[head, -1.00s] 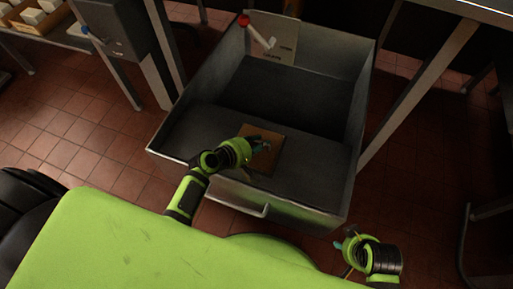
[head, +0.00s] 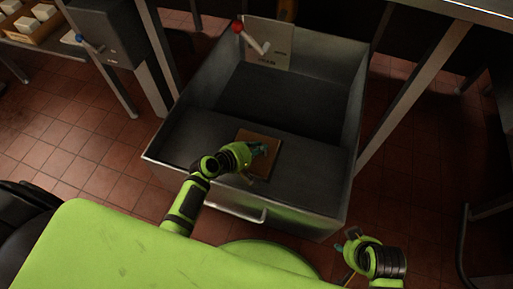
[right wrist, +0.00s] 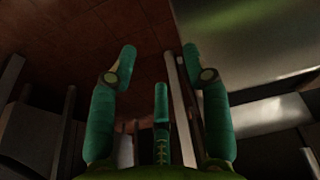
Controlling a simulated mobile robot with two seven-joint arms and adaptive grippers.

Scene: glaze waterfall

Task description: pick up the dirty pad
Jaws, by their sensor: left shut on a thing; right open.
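The dirty pad is a flat brown square (head: 270,165) on the dark floor of a grey metal bin (head: 250,213), near its front side in the head view. My left gripper (head: 259,150) reaches over the bin's front wall and is shut on the pad. It covers the pad's left and middle part, so the exact grip is hidden. I cannot tell whether the pad is clear of the floor. My right gripper (head: 346,246) is outside the bin at the lower right. It is open and empty, with its fingers spread in the right wrist view (right wrist: 160,75).
A red-knobbed lever (head: 240,27) and a pale sign (head: 268,45) are at the bin's back. A dark box (head: 106,35) on a stand is at the left. Metal table legs (head: 405,85) stand close on the right. Tiled floor is open at the left.

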